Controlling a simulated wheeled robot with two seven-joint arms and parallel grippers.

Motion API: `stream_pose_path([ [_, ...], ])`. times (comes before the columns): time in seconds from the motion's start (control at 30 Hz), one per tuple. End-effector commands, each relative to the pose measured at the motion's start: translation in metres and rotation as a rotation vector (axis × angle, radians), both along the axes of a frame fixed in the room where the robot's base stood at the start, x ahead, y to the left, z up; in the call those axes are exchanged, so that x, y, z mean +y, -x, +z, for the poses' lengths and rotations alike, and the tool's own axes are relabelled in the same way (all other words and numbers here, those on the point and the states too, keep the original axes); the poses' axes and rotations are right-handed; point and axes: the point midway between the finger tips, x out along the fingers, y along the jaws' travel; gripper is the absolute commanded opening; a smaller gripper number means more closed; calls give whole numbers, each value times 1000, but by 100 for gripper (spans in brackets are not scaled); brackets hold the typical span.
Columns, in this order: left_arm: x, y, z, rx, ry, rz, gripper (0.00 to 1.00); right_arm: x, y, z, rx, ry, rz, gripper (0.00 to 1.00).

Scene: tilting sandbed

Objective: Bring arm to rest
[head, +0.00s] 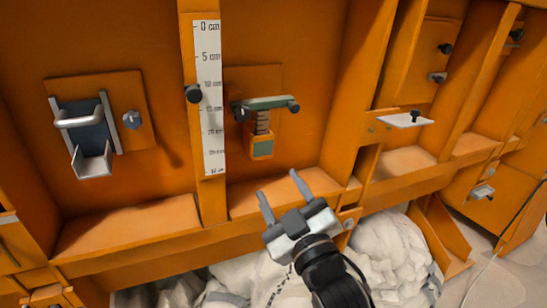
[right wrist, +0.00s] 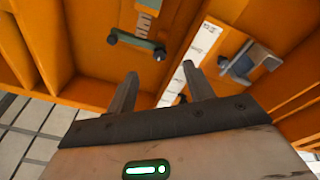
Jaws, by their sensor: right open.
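My right gripper (head: 281,196) is open and empty in the lower middle of the head view. Its two grey fingers point up toward the orange sandbed frame (head: 130,222), in front of its lower ledge. In the right wrist view the spread fingers (right wrist: 160,92) show nothing between them but the panel behind. My right arm (head: 335,275) comes in from the bottom edge. My left gripper is not in view.
A white centimetre scale (head: 209,100) stands upright on the frame. A green-handled spring device (head: 262,120) is right of it, a grey bracket (head: 90,135) left. A small plate (head: 405,120) juts out at right. White rocks (head: 390,250) lie below.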

Motion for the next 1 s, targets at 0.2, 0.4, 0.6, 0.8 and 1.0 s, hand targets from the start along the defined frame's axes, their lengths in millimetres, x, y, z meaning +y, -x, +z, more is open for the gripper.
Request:
stream_pose_path([
  [0.2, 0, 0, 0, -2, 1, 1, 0, -45, 44, -134, 389, -109, -37, 52],
  [0.4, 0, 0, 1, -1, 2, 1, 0, -88, 127, -245, 769, -226, -107, 52],
  [0.6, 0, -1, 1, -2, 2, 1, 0, -113, 196, -300, 1007, -300, -170, 52],
  [0.8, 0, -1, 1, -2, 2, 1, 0, -120, 217, -312, 1071, -320, -190, 52],
  [1.0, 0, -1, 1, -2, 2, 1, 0, -120, 216, -312, 1070, -319, -190, 52],
])
